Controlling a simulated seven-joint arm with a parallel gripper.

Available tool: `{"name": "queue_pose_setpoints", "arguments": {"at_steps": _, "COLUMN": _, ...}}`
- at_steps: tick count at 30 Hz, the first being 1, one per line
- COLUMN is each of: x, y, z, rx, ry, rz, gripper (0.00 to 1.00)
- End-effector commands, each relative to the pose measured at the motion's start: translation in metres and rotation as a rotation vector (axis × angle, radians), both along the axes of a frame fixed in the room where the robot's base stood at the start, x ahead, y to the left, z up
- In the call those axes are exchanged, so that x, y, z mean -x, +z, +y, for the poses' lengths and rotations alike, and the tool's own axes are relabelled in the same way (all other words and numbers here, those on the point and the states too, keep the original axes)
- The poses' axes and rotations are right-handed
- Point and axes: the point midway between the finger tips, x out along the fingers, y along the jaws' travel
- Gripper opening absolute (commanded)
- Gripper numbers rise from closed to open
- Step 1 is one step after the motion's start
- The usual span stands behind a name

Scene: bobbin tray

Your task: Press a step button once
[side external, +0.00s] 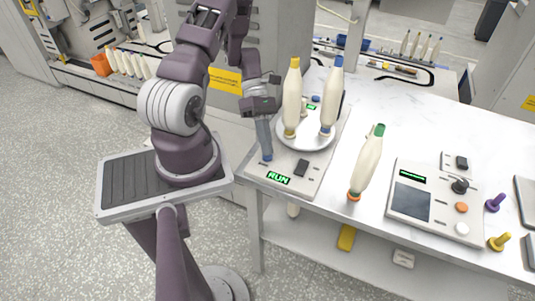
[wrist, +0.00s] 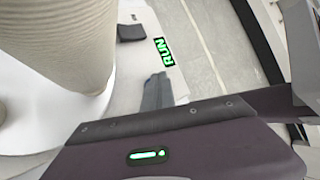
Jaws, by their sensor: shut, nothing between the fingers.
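A pale machine panel (side external: 292,188) at the table's front left edge has a green RUN display (side external: 278,178) and a dark square switch (side external: 301,168). My gripper (side external: 266,150) is shut and empty, its fingers pointing down at the panel's left side. A small blue spot (side external: 267,157) shows at the fingertips and looks like a button; whether they touch it, I cannot tell. In the wrist view the closed fingers (wrist: 156,90) cover that place. The RUN display (wrist: 162,53) and dark switch (wrist: 131,33) show beyond them. Another blue button (side external: 315,99) lies at the panel's far end.
Right of my gripper, a white round plate (side external: 306,143) carries bobbins with yellow (side external: 292,100) and blue (side external: 332,100) tops. A green-topped bobbin (side external: 367,165) stands apart. A control box (side external: 411,203) with orange and white buttons lies further right.

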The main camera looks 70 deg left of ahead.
Motion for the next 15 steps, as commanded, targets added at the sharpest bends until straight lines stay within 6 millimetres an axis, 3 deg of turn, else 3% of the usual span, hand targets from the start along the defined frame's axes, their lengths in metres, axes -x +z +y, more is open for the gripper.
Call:
{"name": "queue_pose_setpoints", "arguments": {"at_steps": 7, "x": 0.000, "y": 0.013, "z": 0.000, "rx": -0.001, "ry": 0.001, "rz": 0.000, "gripper": 0.00}}
{"name": "queue_pose_setpoints", "arguments": {"at_steps": 15, "x": 0.000, "y": 0.014, "z": 0.000, "rx": -0.001, "ry": 0.001, "rz": 0.000, "gripper": 0.00}}
